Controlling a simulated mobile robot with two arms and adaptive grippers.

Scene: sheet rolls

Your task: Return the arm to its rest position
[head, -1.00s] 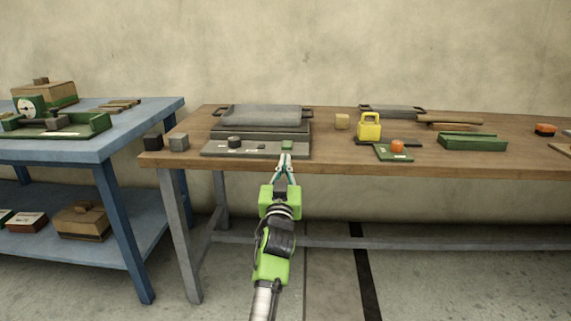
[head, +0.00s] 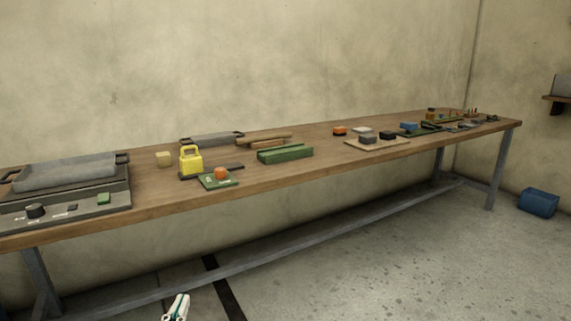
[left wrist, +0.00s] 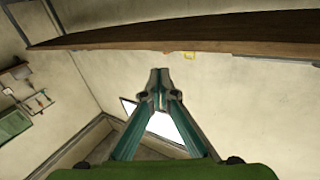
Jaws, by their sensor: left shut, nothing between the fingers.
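My left gripper (head: 176,307) shows at the bottom edge of the head view, below and in front of the wooden workbench (head: 330,177), apart from it. Only its fingertips are in that view. In the left wrist view its fingers (left wrist: 159,80) meet at the tips with nothing between them. The rest of the left arm is out of the head view. My right gripper is not in view.
On the bench are a dark machine with a tray (head: 65,205), a yellow weight-like object (head: 190,160), an orange knob on a green plate (head: 220,174) and a green block (head: 285,153). The floor before the bench is clear.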

